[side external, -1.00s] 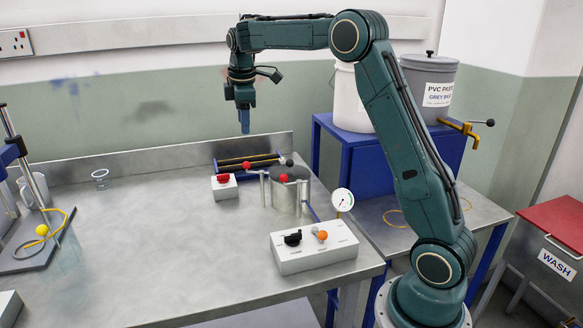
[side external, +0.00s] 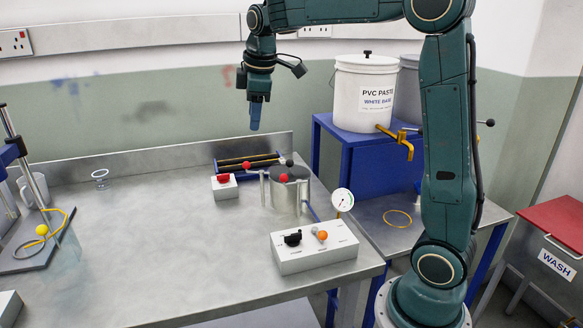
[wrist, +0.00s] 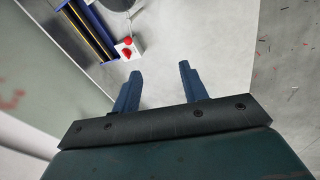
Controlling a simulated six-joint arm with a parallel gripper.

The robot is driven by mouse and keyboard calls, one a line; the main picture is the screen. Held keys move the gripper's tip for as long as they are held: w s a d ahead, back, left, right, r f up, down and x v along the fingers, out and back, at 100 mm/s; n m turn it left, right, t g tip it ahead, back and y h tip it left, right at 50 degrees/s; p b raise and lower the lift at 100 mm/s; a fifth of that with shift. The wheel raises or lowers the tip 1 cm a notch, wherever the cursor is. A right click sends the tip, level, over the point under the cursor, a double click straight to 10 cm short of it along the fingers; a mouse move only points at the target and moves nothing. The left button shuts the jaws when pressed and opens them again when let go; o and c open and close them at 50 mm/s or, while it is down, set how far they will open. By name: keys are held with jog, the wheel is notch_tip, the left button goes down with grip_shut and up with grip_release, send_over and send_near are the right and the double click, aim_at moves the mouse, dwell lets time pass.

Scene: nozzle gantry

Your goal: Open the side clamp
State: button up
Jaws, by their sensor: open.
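A metal pot (side external: 285,192) stands upright near the back right of the bench. One red knob (side external: 246,166) is on the left side of the pot; I cannot tell for certain which lever is the side clamp. My gripper (side external: 255,128) hangs above and left of the pot, pointing down, well clear of it. In the wrist view its two blue fingers (wrist: 160,68) are apart with nothing between them.
A small box with a red button (side external: 224,186) sits left of the pot, before a blue rack (side external: 222,172). A control box (side external: 310,252) and a gauge (side external: 342,199) stand in front right. A white bucket (side external: 365,85) stands behind right. The bench middle (side external: 150,230) is clear.

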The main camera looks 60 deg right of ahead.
jog(key=s+a, duration=0.3)
jog(key=s, duration=0.2)
jog(key=shift+a+r+m+t, duration=0.25)
jog(key=shift+r+m+t, duration=0.05)
jog(key=shift+r+m, duration=0.15)
jog(key=shift+s, duration=0.1)
jog(key=shift+c, duration=0.2)
jog(key=shift+d+f, duration=0.1)
jog(key=shift+d, duration=0.05)
jog(key=c, duration=0.7)
jog(key=shift+w+d+f+n, duration=0.2)
jog(key=shift+w+d+n, duration=0.05)
grip_shut()
jog(key=w+d+f+n+t+y, duration=0.2)
jog(key=d+f+n, duration=0.5)
jog(key=d, duration=0.7)
notch_tip(320, 180, down, 2)
jog(key=shift+w+d+f+t+y, duration=0.2)
jog(key=shift+w+t+y, duration=0.3)
jog(key=shift+y, duration=0.6)
